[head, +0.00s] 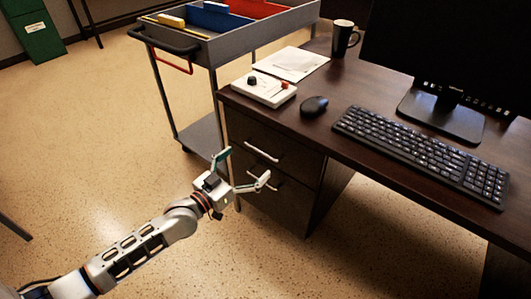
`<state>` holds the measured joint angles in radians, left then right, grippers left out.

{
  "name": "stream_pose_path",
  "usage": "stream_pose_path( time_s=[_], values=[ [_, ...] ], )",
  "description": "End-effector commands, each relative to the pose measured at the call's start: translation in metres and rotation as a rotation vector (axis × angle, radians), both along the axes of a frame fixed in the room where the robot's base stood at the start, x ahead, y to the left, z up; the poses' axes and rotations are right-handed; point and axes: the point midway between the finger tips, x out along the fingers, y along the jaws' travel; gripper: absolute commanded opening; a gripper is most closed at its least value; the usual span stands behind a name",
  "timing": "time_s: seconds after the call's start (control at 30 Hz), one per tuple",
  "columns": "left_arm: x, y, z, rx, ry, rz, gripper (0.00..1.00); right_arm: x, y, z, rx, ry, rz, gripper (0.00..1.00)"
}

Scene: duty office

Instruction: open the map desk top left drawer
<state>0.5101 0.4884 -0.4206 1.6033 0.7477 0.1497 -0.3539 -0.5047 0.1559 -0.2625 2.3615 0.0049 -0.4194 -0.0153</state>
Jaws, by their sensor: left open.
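The dark wooden desk (325,128) fills the right side of the head view, with a drawer pedestal under its left end. The top drawer (290,150) looks closed, its front flush with the pedestal. Its pale bar handle (262,152) is in plain sight. Below it is a lower drawer (288,205), whose handle is partly hidden by my gripper. My left gripper (246,167) is open and empty, its two fingers spread in front of the pedestal. It appears apart from the top handle; the exact gap is hard to judge. My right gripper is not in view.
A grey cart (235,48) with coloured folders stands close to the desk's left end. On the desk are a white control box (264,89), paper (291,64), a mouse (314,106), a keyboard (424,152), a mug (343,38) and a monitor (430,45). The floor in front is clear.

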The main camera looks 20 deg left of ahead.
Motion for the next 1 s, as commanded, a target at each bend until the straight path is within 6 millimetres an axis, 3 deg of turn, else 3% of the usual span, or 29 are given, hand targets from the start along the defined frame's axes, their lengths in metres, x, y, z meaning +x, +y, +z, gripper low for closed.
stream_pose_path(
  time_s=[0.4, 0.8, 0.97, 1.0],
  values=[
    [0.051, -0.019, -0.003, -0.001, 0.004, 0.0, 1.0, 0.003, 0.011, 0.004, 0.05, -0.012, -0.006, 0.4],
    [0.059, -0.022, 0.0, 0.0, 0.001, -0.001, 1.0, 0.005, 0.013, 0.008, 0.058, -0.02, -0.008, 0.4],
    [0.059, -0.022, 0.0, 0.0, 0.001, -0.001, 0.61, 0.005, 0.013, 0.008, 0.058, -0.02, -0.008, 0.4],
    [0.058, -0.022, 0.0, 0.0, 0.001, -0.001, 0.58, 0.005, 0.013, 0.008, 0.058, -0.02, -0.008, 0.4]
  ],
)
